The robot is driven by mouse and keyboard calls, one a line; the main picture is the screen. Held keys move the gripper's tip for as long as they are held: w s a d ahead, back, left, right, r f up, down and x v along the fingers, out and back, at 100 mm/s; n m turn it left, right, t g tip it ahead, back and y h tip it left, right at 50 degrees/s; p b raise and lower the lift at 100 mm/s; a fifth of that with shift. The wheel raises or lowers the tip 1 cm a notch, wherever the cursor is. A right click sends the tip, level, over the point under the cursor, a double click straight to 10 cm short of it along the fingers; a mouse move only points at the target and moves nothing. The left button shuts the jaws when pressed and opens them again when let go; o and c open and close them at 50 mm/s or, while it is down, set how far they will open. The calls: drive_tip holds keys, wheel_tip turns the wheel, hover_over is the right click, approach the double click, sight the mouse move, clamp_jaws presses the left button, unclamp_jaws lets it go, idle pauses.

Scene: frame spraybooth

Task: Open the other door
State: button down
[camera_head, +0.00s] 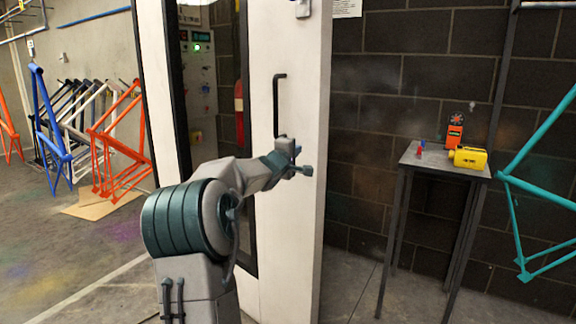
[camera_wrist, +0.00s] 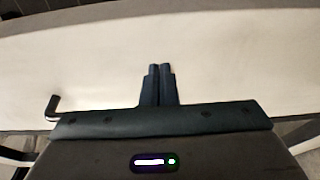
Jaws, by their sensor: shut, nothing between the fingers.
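A white door (camera_head: 300,220) with a tall dark-framed window fills the middle of the head view. A black bar handle (camera_head: 279,105) stands upright on it, right of the window. My gripper (camera_head: 305,169) is in front of the door, just below and right of the handle's lower end. In the wrist view my gripper (camera_wrist: 160,68) has its two fingers together with nothing between them, over the door's pale surface (camera_wrist: 80,70). A bent end of the black handle (camera_wrist: 52,106) shows at left there, apart from the fingers. Whether the gripper touches the door I cannot tell.
A small metal table (camera_head: 440,163) with a yellow case (camera_head: 469,158) and an orange device (camera_head: 455,131) stands right, against a dark block wall. A teal bike frame (camera_head: 540,190) hangs at far right. Several coloured frames stand at left, including a blue one (camera_head: 50,125).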

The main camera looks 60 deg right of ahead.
drive_tip(key=shift+s+d+b, duration=0.3)
drive_tip(key=shift+d, duration=0.55)
drive_tip(key=shift+s+d+b, duration=0.25)
drive_tip(key=shift+s+d, duration=0.05)
drive_tip(key=shift+d, duration=0.55)
drive_tip(key=shift+a+f+b, duration=0.1)
drive_tip(key=shift+a+b, duration=0.35)
drive_tip(key=shift+a, duration=0.05)
drive_tip(key=b, duration=0.4)
approach(308, 146)
drive_tip(key=s+a, duration=0.4)
drive_tip(key=a, duration=0.1)
drive_tip(key=shift+s+a, duration=0.15)
drive_tip(key=shift+s, duration=0.25)
